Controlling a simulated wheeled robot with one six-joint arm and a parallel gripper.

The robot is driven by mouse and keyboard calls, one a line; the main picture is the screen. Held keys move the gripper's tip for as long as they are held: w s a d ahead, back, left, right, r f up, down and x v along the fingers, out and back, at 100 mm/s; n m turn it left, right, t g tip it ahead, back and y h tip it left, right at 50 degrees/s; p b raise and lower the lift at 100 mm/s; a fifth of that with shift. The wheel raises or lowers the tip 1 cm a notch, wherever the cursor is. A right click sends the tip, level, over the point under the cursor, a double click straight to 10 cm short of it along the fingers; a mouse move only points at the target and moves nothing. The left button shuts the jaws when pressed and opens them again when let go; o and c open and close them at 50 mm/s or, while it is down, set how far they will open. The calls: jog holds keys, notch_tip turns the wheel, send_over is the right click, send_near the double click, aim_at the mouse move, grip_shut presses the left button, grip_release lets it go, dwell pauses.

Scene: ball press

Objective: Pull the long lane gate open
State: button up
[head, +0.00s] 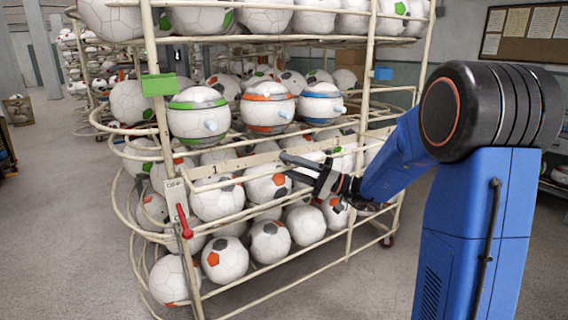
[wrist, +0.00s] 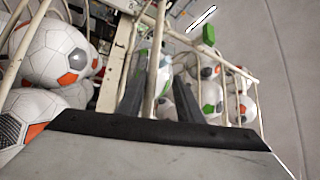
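A cream metal ball rack (head: 160,130) fills the middle of the head view. A long flat cream bar (head: 232,162) crosses its front below the banded balls and looks like the long lane gate, though I cannot be certain. My gripper (head: 284,166) is at the rack front near this bar's right part, its two dark fingers apart. In the wrist view my gripper (wrist: 158,78) has a cream rail (wrist: 153,62) showing between its fingers, with gaps beside it. Whether this rail is the gate, and whether a finger touches it, I cannot tell.
Balls with green (head: 198,114), orange (head: 267,106) and blue bands (head: 322,102) sit above the bar. A red lever (head: 184,221) hangs below a labelled plate (head: 175,192) on the left post. Looped rails stick out at the rack's left. Grey floor (head: 70,230) is clear there.

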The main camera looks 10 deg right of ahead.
jog(key=d+f, duration=0.8)
jog(key=d, duration=0.2)
jog(key=shift+s+f, duration=0.25)
jog(key=shift+s, duration=0.05)
dwell(1.1)
dwell(0.4)
jog(key=v, duration=1.7)
jog(key=shift+d, duration=0.15)
jog(key=shift+s, duration=0.1)
